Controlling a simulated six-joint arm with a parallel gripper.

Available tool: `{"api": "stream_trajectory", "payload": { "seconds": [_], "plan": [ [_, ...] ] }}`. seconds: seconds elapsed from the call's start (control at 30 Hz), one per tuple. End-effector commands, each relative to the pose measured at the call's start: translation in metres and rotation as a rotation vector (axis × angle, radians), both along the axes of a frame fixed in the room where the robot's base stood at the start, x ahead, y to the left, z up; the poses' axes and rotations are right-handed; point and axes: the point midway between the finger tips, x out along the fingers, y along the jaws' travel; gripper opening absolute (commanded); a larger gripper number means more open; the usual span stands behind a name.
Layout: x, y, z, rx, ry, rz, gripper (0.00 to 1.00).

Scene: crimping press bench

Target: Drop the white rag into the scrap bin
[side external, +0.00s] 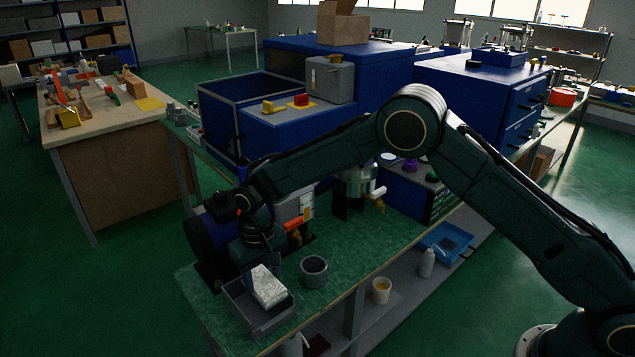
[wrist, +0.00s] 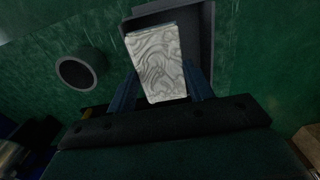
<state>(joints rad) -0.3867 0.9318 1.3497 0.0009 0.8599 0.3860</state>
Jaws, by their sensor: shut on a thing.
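The white rag (wrist: 155,58) is a pale, folded block with grey wavy marks, and it also shows in the side view (side external: 269,287). My gripper (wrist: 161,82) is shut on it, with a dark blue finger on each side. In the side view my gripper (side external: 258,259) points down at the bench's near left corner. The rag hangs over a grey, open-topped rectangular bin (side external: 274,325), which looks like the scrap bin. The bin's wall (wrist: 208,40) shows behind the rag in the wrist view. I cannot tell whether the rag touches the bin.
A round grey cup (side external: 314,271) stands just right of the bin, apart from it. A dark motor-like cylinder (side external: 208,243) and an orange-handled item (side external: 293,225) stand behind. The green bench top (side external: 350,255) has free room to the right.

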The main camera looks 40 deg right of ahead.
Motion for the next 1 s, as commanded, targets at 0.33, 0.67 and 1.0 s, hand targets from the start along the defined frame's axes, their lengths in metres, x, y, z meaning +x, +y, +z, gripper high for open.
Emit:
{"api": "stream_trajectory", "payload": {
  "seconds": [0.33,0.67,1.0],
  "plan": [
    [0.0,0.0,0.0,0.0,0.0,0.0,0.77],
    [0.0,0.0,0.001,0.0,-0.001,0.0,0.77],
    [0.001,0.0,0.028,0.001,-0.003,0.0,0.77]
  ]
}}
